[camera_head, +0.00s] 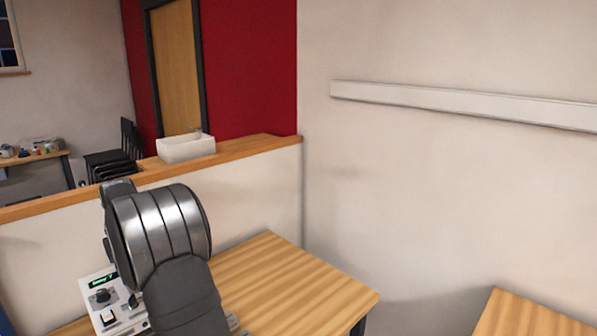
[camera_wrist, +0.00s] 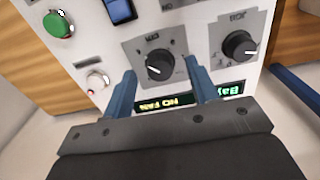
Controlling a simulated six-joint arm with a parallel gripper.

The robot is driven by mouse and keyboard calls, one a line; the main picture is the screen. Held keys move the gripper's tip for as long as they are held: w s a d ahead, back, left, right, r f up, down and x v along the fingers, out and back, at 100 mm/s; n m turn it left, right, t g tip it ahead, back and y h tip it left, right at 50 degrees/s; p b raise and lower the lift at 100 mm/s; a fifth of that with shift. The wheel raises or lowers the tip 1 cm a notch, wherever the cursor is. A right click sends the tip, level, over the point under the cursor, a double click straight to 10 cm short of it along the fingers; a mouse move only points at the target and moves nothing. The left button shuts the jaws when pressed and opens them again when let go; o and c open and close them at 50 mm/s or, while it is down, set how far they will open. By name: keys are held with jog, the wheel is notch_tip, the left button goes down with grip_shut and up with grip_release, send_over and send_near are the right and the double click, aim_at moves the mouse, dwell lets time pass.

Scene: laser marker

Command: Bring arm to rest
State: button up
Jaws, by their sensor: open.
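My gripper (camera_wrist: 160,68) shows in the wrist view with its two blue fingers spread apart, one on each side of a black knob (camera_wrist: 159,65). Nothing is held between them; whether the fingers touch the knob or its plate I cannot tell. The knob sits on the pale control panel (camera_wrist: 100,48) of the laser marker, with a second black knob (camera_wrist: 239,46) to the right. In the head view, my arm hides the gripper, and part of the panel (camera_head: 104,292) shows at lower left.
The panel also bears a green button (camera_wrist: 58,25), a white button with a red light (camera_wrist: 97,81), a blue switch (camera_wrist: 121,10) and a lit display (camera_wrist: 168,105). A low partition (camera_head: 255,185) stands behind.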

jog(key=shift+f, duration=0.4)
notch_tip(320, 180, up, 18)
notch_tip(320, 180, down, 18)
jog(key=shift+r, duration=0.1)
jog(key=n, duration=0.4)
jog(key=shift+n, duration=0.3)
jog(key=n, duration=0.4)
jog(key=shift+n, duration=0.3)
notch_tip(320, 180, up, 6)
dwell(0.4)
dwell(1.0)
